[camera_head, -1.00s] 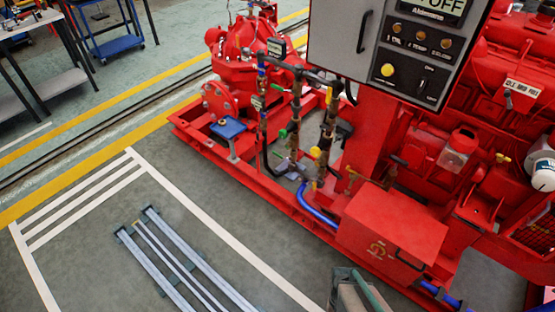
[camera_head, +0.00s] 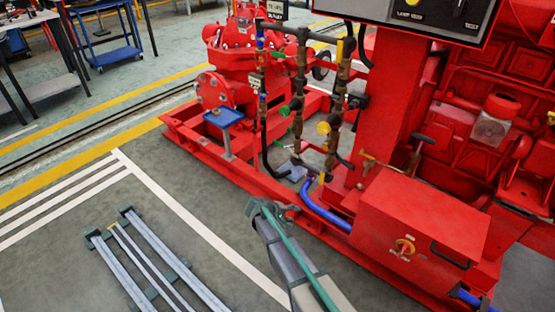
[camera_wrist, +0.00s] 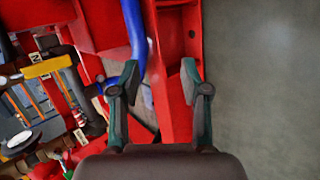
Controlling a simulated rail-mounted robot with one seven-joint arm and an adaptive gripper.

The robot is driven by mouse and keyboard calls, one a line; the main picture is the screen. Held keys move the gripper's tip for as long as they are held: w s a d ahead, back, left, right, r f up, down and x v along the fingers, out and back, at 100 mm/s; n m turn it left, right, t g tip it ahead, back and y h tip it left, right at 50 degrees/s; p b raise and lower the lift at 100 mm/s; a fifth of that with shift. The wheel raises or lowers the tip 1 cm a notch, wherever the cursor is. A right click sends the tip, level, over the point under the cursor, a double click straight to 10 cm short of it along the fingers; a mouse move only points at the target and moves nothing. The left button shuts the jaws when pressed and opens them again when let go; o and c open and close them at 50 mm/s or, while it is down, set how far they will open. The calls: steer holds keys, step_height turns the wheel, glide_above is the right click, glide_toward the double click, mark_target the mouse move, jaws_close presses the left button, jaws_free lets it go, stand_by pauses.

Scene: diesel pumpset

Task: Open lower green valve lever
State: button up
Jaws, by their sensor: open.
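A small green lever (camera_head: 284,111) sits on the left side of the brown vertical pipe (camera_head: 299,90), in the middle of the head view. My gripper (camera_head: 270,208) is in front of the red base frame, below and apart from the lever. In the wrist view its two fingers (camera_wrist: 160,78) are spread, with nothing held between them.
A blue hose (camera_head: 322,212) and a red box (camera_head: 420,215) lie right of my gripper. A yellow handle (camera_wrist: 47,66) and pipes fill the wrist view's left side. Metal rails (camera_head: 150,260) lie on the floor at left. A control panel (camera_head: 425,14) hangs above right.

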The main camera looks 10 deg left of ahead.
steer(key=w+a+r+n+t+h+b, duration=0.1)
steer(key=w+a+r+t+b, duration=0.15)
steer(key=w+a, duration=0.3)
steer(key=w+a+r+n+t+b, duration=0.1)
steer(key=w+a+r+t, duration=0.15)
steer(key=w+a, duration=0.35)
steer(key=n+t+h, duration=0.1)
steer(key=t, duration=0.3)
glide_toward(278, 144)
steer(key=shift+b+x, duration=1.35)
steer(key=shift+x, duration=3.8)
steer(key=shift+a+f, duration=0.1)
steer(key=shift+f, duration=0.05)
steer(key=shift+c, duration=0.4)
jaws_close()
